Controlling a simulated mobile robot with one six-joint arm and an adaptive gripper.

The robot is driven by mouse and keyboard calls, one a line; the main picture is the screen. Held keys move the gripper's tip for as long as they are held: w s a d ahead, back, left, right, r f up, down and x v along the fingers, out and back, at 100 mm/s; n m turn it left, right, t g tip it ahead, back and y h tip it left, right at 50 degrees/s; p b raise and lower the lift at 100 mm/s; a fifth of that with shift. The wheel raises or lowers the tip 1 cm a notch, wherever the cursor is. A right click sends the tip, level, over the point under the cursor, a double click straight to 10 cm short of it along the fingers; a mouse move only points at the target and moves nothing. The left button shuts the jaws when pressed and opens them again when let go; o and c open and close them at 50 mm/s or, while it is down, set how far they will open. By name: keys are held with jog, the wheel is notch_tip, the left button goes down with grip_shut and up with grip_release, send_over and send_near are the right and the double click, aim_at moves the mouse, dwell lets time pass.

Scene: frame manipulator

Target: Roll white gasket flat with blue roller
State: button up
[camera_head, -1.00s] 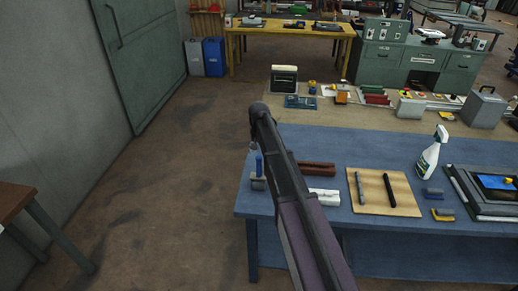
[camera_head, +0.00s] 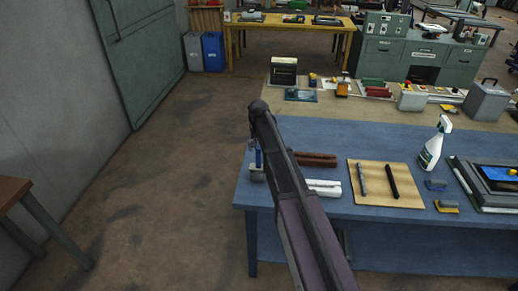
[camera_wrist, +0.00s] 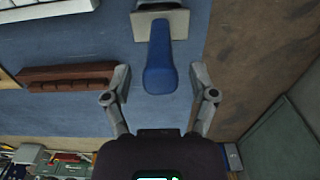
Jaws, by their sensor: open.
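The blue roller's handle (camera_wrist: 160,68) points toward my gripper in the wrist view, with its pale grey block end (camera_wrist: 160,22) at the top. In the head view the roller (camera_head: 257,160) is at the table's left end, partly hidden by my arm. My gripper (camera_wrist: 160,80) is open, one finger on each side of the handle, with gaps on both sides. At the right of the table a dark frame (camera_head: 495,176) has a white strip (camera_head: 466,183) along its left edge. It may be the white gasket; I cannot tell for sure.
A brown block (camera_head: 318,160) and white pieces (camera_head: 325,187) lie right of the roller. Floor is clear left of the table.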

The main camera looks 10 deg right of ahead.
aim_at(258, 154)
jog(key=shift+f+b, duration=2.1)
jog(key=shift+f, duration=0.3)
jog(key=shift+s, duration=0.1)
jog(key=shift+c, duration=0.2)
jog(key=shift+s, duration=0.15)
grip_shut()
jog(key=shift+w+r+p, duration=0.3)
jog(key=shift+r+p, duration=0.25)
jog(key=shift+r, duration=0.1)
